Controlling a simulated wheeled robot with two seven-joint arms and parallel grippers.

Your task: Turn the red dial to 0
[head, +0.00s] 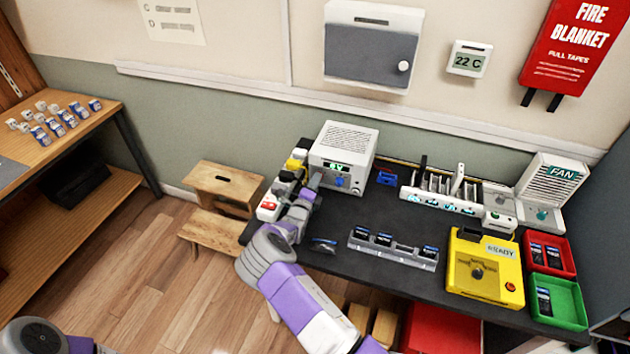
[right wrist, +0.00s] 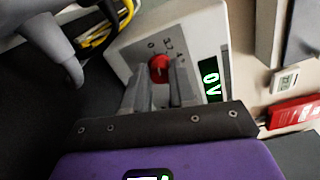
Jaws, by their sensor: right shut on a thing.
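The red dial (right wrist: 158,68) is on the front panel of a white power supply box (head: 345,140). In the right wrist view it sits between the fingertips of my right gripper (right wrist: 160,82), which is shut on it. A 0 mark is printed on the panel near the dial; I cannot make out exactly where the pointer stands. My left gripper is out of view.
A blue knob (head: 340,181) is right of my gripper on the box. A power strip (head: 270,205) lies left of it.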

